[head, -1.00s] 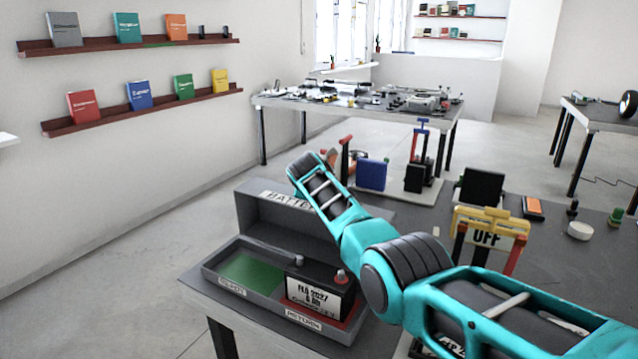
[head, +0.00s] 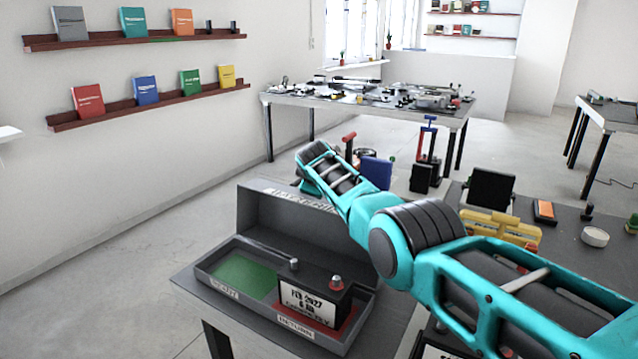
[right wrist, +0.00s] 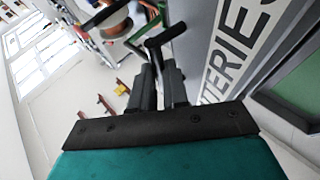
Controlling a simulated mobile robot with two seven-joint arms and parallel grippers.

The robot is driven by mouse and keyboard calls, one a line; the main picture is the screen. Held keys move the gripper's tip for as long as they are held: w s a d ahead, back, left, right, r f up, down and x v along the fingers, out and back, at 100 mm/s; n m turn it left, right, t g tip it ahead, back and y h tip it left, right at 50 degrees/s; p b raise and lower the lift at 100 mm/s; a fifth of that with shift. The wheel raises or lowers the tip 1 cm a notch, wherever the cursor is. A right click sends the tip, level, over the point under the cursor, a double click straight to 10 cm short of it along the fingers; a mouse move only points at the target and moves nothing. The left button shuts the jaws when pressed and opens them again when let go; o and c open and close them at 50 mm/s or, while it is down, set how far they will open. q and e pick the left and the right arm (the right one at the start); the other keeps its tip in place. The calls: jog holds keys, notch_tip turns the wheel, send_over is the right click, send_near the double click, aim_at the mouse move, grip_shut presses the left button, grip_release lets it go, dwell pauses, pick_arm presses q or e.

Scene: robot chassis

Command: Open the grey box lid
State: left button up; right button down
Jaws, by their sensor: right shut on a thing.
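The grey box (head: 205,268) stands on the near table with its lid (head: 290,225) raised at the back. The lid's lettered strip shows along its top edge in the head view, and the lettering (right wrist: 240,45) is large in the right wrist view. My right arm reaches across from the right behind the lid; its gripper is hidden in the head view. In the right wrist view, my right gripper (right wrist: 160,70) is shut on a dark bar-shaped handle (right wrist: 166,38) beside the lettered panel. My left gripper is not in view.
A black battery (head: 325,290) with a white label sits in the box's right part; the left part has a bare green floor (head: 243,272). A yellow-framed stand (head: 500,226), a blue block (head: 376,172) and a black panel (head: 490,190) are close to my right arm.

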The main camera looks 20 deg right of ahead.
jog(key=shift+w+d+r, duration=0.15)
jog(key=shift+r, duration=0.25)
jog(key=shift+w+d+r, duration=0.1)
jog(key=shift+d+r, duration=0.05)
jog(key=shift+r, duration=0.2)
jog(key=c, duration=1.2)
grip_release()
jog(key=shift+f, duration=0.1)
jog(key=shift+o, duration=0.4)
jog(key=shift+s+a+f, duration=0.1)
jog(key=shift+a+f, duration=0.05)
jog(key=shift+f, duration=0.1)
jog(key=shift+s+a+r+p, duration=0.2)
jog(key=shift+s+r+p, duration=0.15)
jog(key=shift+p, duration=0.35)
jog(key=shift+p+v, duration=0.8)
jog(key=shift+p, duration=0.15)
jog(key=shift+s+a+r, duration=0.15)
jog(key=shift+s+r, duration=0.2)
jog(key=shift+s, duration=0.2)
jog(key=v, duration=0.9)
jog(key=shift+p, duration=0.45)
